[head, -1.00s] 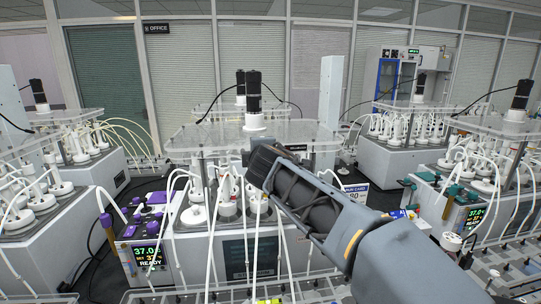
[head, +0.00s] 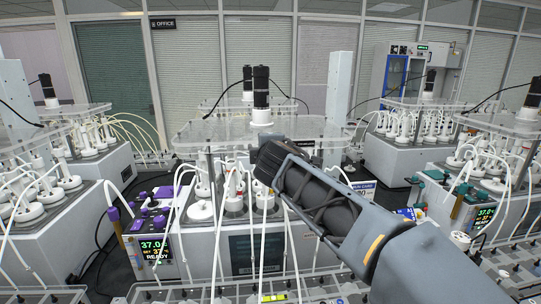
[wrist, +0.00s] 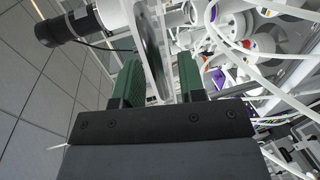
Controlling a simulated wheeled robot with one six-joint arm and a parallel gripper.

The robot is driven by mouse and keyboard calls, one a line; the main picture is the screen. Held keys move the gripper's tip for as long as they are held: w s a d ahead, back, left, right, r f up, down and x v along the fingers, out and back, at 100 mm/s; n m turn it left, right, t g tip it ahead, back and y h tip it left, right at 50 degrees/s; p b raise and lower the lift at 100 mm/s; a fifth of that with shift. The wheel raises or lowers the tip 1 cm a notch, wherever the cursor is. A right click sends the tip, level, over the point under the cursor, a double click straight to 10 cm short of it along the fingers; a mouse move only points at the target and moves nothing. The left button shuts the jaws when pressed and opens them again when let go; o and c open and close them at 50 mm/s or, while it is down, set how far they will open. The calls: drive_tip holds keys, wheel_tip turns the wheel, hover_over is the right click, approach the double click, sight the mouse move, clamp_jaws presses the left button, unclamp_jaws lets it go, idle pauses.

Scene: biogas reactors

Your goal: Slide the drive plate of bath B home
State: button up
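The clear drive plate (head: 205,133) lies over the middle bath (head: 205,250), with a black motor (head: 261,95) upright on a white mount. I cannot read which bath is lettered B. My gripper (head: 262,165) is at the plate's front edge, right of centre; its fingers are hidden there in the head view. In the wrist view my gripper (wrist: 158,82) has two green-padded fingers apart, with the clear plate's edge (wrist: 151,60) between them. A gap shows on the right side; contact on the left is unclear. The motor (wrist: 66,27) shows at upper left.
White tubes (head: 222,225) hang in front of the middle bath and run close to my gripper in the wrist view. A purple-capped control unit (head: 150,245) reading READY stands left. Other baths stand on both sides. A rail (head: 240,280) crosses the front.

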drive_tip(key=b+v, duration=0.2)
drive_tip(key=v, duration=1.1)
drive_tip(key=shift+s, duration=0.15)
drive_tip(key=s+d+f+m+g+h, duration=0.1)
drive_tip(key=s+d+f+m+g, duration=0.15)
drive_tip(key=f+m, duration=0.45)
drive_tip(key=s+d+f+m+g, duration=0.15)
drive_tip(key=f+g, duration=0.25)
drive_tip(key=f, duration=0.7)
drive_tip(key=s+d+f+m+g, duration=0.2)
drive_tip(key=s+d+f+m, duration=0.2)
drive_tip(key=f, duration=0.3)
drive_tip(key=s+d+f+m+g, duration=0.3)
drive_tip(key=s+d+f+m, duration=0.1)
drive_tip(key=d+f+m, duration=0.1)
drive_tip(key=shift+f+m, duration=0.65)
drive_tip(key=shift+f, duration=0.4)
drive_tip(key=shift+d, duration=0.15)
